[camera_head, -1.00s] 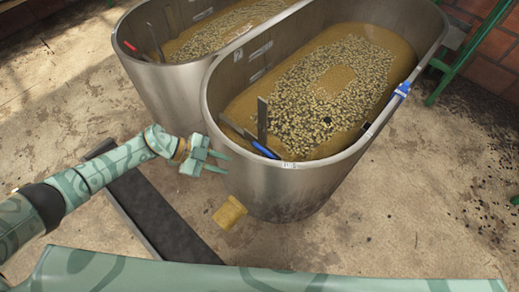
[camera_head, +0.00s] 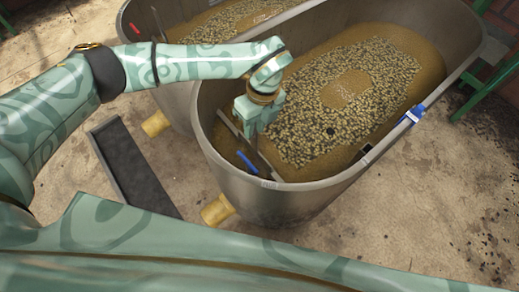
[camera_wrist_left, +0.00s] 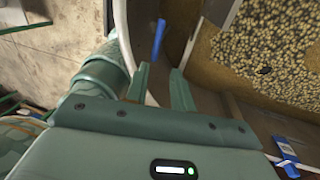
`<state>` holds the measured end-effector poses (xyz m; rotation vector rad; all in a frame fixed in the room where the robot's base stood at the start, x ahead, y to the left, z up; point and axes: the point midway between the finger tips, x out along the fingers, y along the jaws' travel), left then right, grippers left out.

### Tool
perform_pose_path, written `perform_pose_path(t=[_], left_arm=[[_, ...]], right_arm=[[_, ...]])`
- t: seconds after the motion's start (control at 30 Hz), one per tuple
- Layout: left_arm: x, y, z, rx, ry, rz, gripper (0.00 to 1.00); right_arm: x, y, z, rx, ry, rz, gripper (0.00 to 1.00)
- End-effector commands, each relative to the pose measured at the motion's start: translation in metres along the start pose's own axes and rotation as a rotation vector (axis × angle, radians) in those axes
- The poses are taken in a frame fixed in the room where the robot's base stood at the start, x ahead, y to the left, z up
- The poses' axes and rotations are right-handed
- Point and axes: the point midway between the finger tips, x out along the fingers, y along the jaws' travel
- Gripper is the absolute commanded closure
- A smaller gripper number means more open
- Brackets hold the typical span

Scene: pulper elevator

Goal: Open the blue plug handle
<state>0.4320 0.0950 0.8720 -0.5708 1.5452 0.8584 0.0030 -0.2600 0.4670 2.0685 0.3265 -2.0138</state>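The blue plug handle (camera_head: 247,162) is a short blue bar inside the near end of the front metal tank (camera_head: 212,130), close to the wall. In the left wrist view the blue handle (camera_wrist_left: 157,42) lies ahead of the fingertips, roughly in line with the gap. My left gripper (camera_wrist_left: 160,72) is open with nothing between its fingers. In the head view my left gripper (camera_head: 253,138) points down over the tank's near end, beside the handle and apart from it. My right gripper is not in view.
The tank holds beans in brown liquid. A blue and white clip (camera_head: 412,117) sits on its right rim. A yellow pipe (camera_head: 217,211) sticks out at its base. A second tank (camera_head: 178,100) stands behind left. A dark floor channel (camera_head: 125,165) lies left.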

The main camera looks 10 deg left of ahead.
Motion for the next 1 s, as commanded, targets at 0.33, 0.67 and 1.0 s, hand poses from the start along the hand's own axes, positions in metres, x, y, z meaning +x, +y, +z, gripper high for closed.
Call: perform_pose_path(t=[0.33, 0.67, 1.0], left_arm=[[0.065, 0.001, 0.001, -0.004, -0.007, 0.007, 0.75], [0.141, 0.001, 0.001, -0.004, -0.006, 0.005, 0.75], [0.162, 0.001, 0.002, -0.003, -0.009, 0.001, 0.75]], right_arm=[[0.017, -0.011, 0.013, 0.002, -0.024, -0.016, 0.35], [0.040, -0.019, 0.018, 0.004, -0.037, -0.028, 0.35], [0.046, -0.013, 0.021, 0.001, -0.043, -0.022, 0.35]])
